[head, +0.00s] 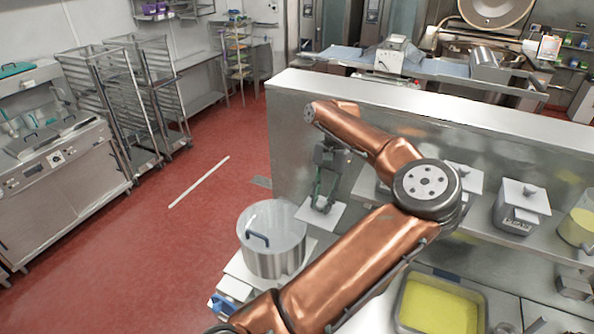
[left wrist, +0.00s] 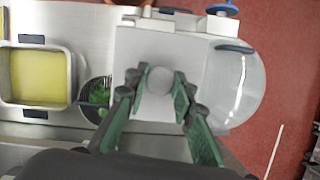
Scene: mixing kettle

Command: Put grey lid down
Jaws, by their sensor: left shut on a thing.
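The grey lid (head: 335,214) is a flat square plate with a knob, held out beside the partition. My left gripper (head: 322,203) points down and is shut on the lid's knob. In the left wrist view the lid (left wrist: 200,50) lies flat across the view beyond my green fingers (left wrist: 160,84), with the round knob between their tips. The lid hides what is directly under it. Its height above the counter I cannot tell. My right gripper is not in view.
A large steel pot (head: 275,262) with a dark handle stands left of the lid. A tray of yellow stuff (head: 438,305) is at the lower right. Lidded containers (head: 520,212) stand on the shelf behind. A dark basket with green contents (left wrist: 97,92) is beside the lid.

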